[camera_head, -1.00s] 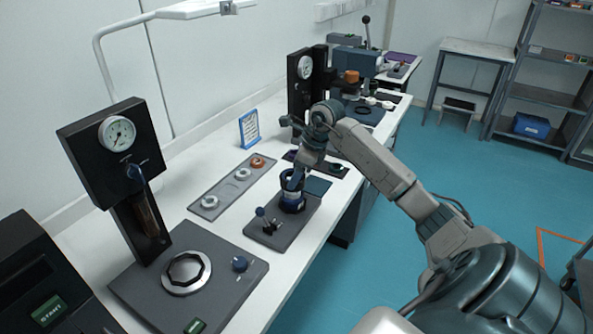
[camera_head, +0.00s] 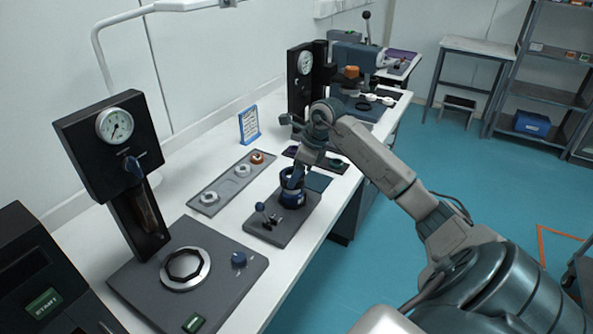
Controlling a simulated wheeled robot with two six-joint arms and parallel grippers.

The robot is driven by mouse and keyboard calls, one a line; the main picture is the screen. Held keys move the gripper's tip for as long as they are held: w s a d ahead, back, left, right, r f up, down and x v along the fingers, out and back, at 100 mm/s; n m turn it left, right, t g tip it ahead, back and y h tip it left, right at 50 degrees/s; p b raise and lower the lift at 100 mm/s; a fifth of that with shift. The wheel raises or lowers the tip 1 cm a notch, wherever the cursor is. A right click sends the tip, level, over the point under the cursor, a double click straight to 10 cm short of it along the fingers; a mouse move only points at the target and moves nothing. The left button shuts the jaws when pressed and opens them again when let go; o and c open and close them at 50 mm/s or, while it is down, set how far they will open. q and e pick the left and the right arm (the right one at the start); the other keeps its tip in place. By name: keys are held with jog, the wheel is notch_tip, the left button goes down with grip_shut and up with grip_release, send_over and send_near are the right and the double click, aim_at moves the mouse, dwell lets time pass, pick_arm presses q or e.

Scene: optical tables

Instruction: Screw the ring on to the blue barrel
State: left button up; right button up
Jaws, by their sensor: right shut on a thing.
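The blue barrel (camera_head: 292,198) stands upright in a dark holder on a grey fixture plate (camera_head: 272,234) near the front edge of the white table. My right gripper (camera_head: 291,180) points down at the top of the barrel. It is shut on the ring, which is mostly hidden by the fingers and wrist. I cannot tell whether the ring touches the barrel's thread. My left gripper is not in view.
A grey tray (camera_head: 225,186) with round places, a pale ring (camera_head: 209,198) and an orange one (camera_head: 257,157) lies behind the fixture. A small lever clamp (camera_head: 262,210) stands on the plate. A gauge press (camera_head: 110,150) stands at left, a blue-framed sign (camera_head: 249,126) behind.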

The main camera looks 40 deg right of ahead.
jog(key=shift+f+b, duration=0.15)
jog(key=shift+b, duration=0.15)
dwell(0.9)
jog(key=shift+f+b, duration=0.8)
jog(key=shift+f, duration=0.05)
dwell(1.2)
jog(key=shift+f+b, duration=0.5)
jog(key=shift+b, duration=0.55)
dwell(1.0)
